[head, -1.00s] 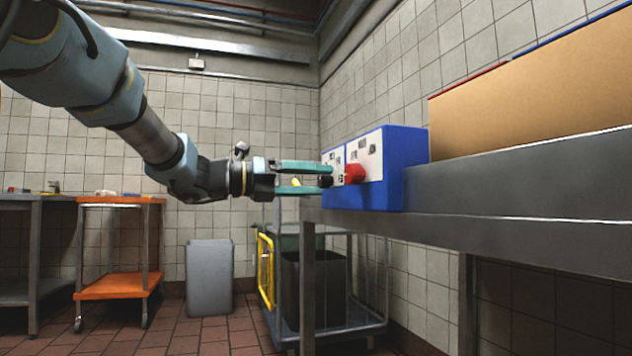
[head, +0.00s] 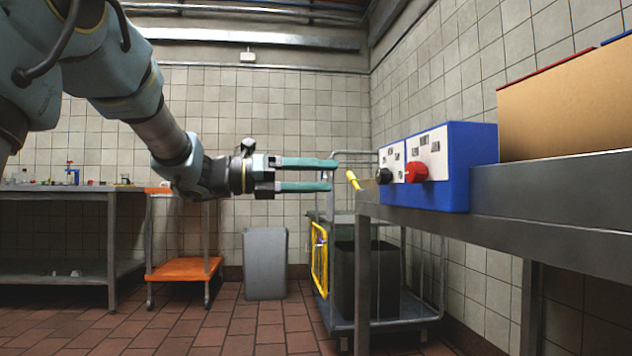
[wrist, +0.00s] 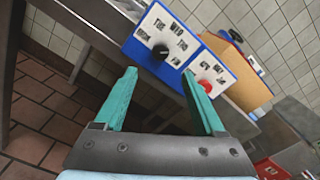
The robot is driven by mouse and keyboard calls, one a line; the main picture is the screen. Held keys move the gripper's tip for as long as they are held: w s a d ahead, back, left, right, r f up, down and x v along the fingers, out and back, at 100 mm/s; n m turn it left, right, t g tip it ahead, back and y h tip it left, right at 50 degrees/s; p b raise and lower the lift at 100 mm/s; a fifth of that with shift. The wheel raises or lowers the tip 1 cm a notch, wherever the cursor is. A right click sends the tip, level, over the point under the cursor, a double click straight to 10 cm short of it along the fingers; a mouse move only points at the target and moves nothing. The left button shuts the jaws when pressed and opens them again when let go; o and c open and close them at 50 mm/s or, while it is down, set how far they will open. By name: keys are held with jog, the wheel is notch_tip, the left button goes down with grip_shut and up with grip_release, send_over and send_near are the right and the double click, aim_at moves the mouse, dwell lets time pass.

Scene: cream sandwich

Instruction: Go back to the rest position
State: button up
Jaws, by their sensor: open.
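My gripper (head: 333,175) is open and empty, with two teal fingers pointing right in the head view. It is in the air to the left of the blue control box (head: 474,165), with a gap between the fingertips and the box. The box has a white panel with a black knob (head: 384,176) and a red knob (head: 416,172). In the wrist view the black knob (wrist: 160,51) shows beyond and between the open fingers (wrist: 160,90), and the red knob (wrist: 205,86) shows by the right finger. Nothing is between the fingers.
The box stands on a steel counter (head: 570,200) with a cardboard box (head: 560,105) behind it. A wheeled cart (head: 400,305) stands below. A grey bin (head: 265,262), an orange trolley (head: 185,270) and a steel table (head: 60,192) are further left. Floor in front is clear.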

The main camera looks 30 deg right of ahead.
jog(key=w+a+f+n+t+y+p, duration=0.1)
jog(key=w+a+f+n+t, duration=0.15)
jog(key=w+n+t, duration=0.35)
jog(key=w+a+f+n+t+y+p, duration=0.1)
jog(key=w+a+n+t, duration=0.4)
jog(key=n, duration=0.3)
jog(key=w+a+f+n+t+y+p, duration=0.1)
jog(key=w+a+f+n+t, duration=0.1)
jog(key=w+n+t, duration=0.45)
jog(key=w+a+f+n+y+p, duration=0.2)
jog(key=w+a+f+n+y, duration=0.2)
jog(key=a+f+n+y, duration=0.65)
jog(key=s+a+f+n+g+y+p, duration=0.1)
jog(key=s+a+f+n, duration=0.25)
jog(key=a+n, duration=0.2)
jog(key=s+a+f+n+g+y, duration=0.1)
jog(key=s+a+f+n+g, duration=0.1)
jog(key=a+f+n, duration=0.4)
jog(key=s+a+f+n+g+y+p, duration=0.1)
jog(key=s+a+f+n+g, duration=0.25)
jog(key=s, duration=0.45)
jog(key=s+a+f+n+g+p, duration=0.1)
jog(key=s+a+f+n+g, duration=0.2)
jog(key=s, duration=0.5)
notch_tip(320, 180, up, 39)
jog(key=n+p, duration=0.1)
jog(key=p, duration=3.6)
jog(key=shift+a+p, duration=0.3)
